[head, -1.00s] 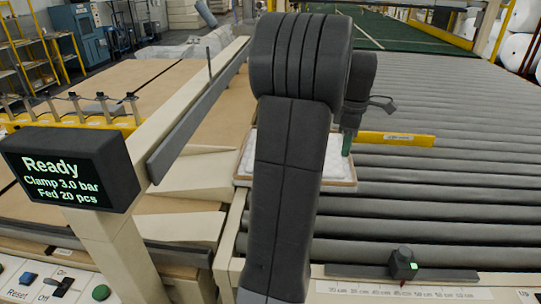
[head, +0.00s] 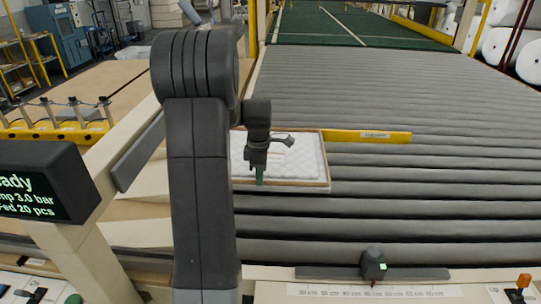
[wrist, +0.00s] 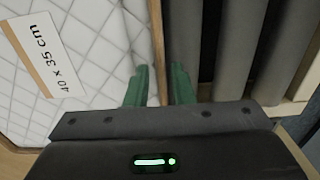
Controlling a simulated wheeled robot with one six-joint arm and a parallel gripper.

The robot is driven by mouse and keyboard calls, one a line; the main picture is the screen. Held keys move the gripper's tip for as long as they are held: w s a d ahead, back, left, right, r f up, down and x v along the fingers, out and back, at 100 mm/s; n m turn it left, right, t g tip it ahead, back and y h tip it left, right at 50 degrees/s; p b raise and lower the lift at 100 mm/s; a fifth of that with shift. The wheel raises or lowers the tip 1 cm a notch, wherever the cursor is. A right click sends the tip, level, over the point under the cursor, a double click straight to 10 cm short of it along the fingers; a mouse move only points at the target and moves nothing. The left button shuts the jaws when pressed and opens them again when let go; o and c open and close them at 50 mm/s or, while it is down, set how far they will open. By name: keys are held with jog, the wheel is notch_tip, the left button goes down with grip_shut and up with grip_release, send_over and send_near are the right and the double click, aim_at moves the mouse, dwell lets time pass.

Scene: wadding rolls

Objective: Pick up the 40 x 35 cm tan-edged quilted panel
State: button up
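The quilted panel (head: 307,163) is white with a tan edge and lies flat on the grey rollers in the head view. My arm hides its left part. In the wrist view the panel (wrist: 95,60) fills the left side, with a label (wrist: 45,55) reading 40 x 35 cm. My gripper (head: 260,178) is over the panel's near side in the head view. In the wrist view my gripper (wrist: 160,80) has its green fingers apart, one over the quilting and one over the rollers, with the tan edge between them. I cannot tell whether they touch it.
A yellow bar (head: 370,136) lies behind the panel across the rollers (head: 430,170). A beige rail with a dark strip (head: 138,152) stands to the left. A small black block (head: 374,264) sits on the front ruler. The rollers on the right are clear.

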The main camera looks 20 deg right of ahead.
jog(key=shift+f, duration=0.45)
grip_shut()
jog(key=shift+r, duration=0.15)
notch_tip(320, 180, up, 18)
dwell(0.4)
